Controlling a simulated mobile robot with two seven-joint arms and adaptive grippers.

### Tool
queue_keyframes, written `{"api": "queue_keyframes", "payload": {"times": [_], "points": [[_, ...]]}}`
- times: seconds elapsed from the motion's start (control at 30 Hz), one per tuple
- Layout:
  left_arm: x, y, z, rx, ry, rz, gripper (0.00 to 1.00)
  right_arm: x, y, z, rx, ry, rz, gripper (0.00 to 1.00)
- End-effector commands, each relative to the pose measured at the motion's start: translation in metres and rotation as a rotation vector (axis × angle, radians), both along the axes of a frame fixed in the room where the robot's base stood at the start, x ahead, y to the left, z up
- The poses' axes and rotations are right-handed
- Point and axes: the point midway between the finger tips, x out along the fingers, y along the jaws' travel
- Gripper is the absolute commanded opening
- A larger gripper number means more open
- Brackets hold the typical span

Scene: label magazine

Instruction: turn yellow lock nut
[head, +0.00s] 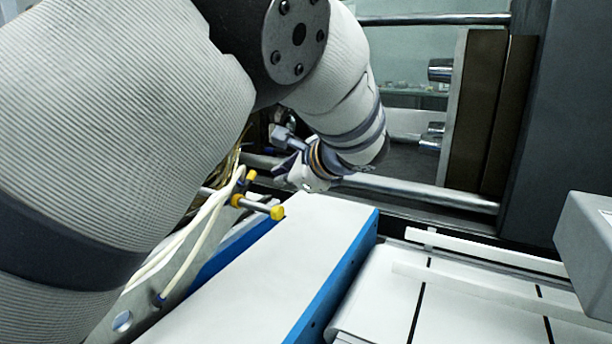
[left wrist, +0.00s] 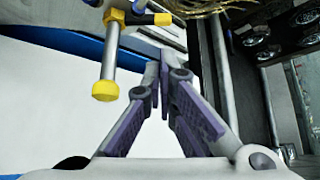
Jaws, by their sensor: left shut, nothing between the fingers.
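Several yellow parts sit on a metal rod beside the white and blue housing. A yellow end knob (head: 277,213) tips the rod, and a yellow collar (head: 237,200) sits further back on it. In the left wrist view the end knob (left wrist: 105,91) hangs at upper left, with a yellow nut (left wrist: 115,16) above it at the rod's other end. I cannot tell which is the lock nut. My left gripper (head: 281,152) is behind the rod, apart from it. In the left wrist view its fingers (left wrist: 160,68) are closed together and empty, right of the knob. My right gripper is not seen.
A white cover with a blue edge (head: 345,262) lies in front. White cables (head: 180,240) run beside the rod. A conveyor (head: 470,290) is at lower right. A metal rail (head: 430,193) passes behind my left gripper. My left arm fills the left side.

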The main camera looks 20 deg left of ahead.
Motion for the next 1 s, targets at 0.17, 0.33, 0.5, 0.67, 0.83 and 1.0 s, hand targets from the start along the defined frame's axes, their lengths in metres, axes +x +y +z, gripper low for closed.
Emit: {"api": "queue_keyframes", "payload": {"times": [0.17, 0.33, 0.5, 0.67, 0.83, 1.0], "points": [[0.011, 0.019, -0.015, -0.003, 0.005, 0.003, 0.0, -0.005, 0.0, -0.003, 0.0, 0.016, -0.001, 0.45], [0.027, 0.045, -0.034, -0.005, 0.006, 0.003, 0.0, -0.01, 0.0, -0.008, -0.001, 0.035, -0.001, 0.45], [0.039, 0.065, -0.046, -0.004, 0.004, 0.002, 0.0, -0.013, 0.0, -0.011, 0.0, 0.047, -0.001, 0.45], [0.044, 0.073, -0.049, -0.003, 0.0, 0.002, 0.0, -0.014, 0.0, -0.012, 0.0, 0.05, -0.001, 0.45], [0.044, 0.074, -0.048, -0.002, -0.002, 0.001, 0.0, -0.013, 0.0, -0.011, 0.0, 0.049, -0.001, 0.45], [0.045, 0.074, -0.048, -0.002, -0.002, 0.001, 0.0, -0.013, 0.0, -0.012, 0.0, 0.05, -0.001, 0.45]]}}
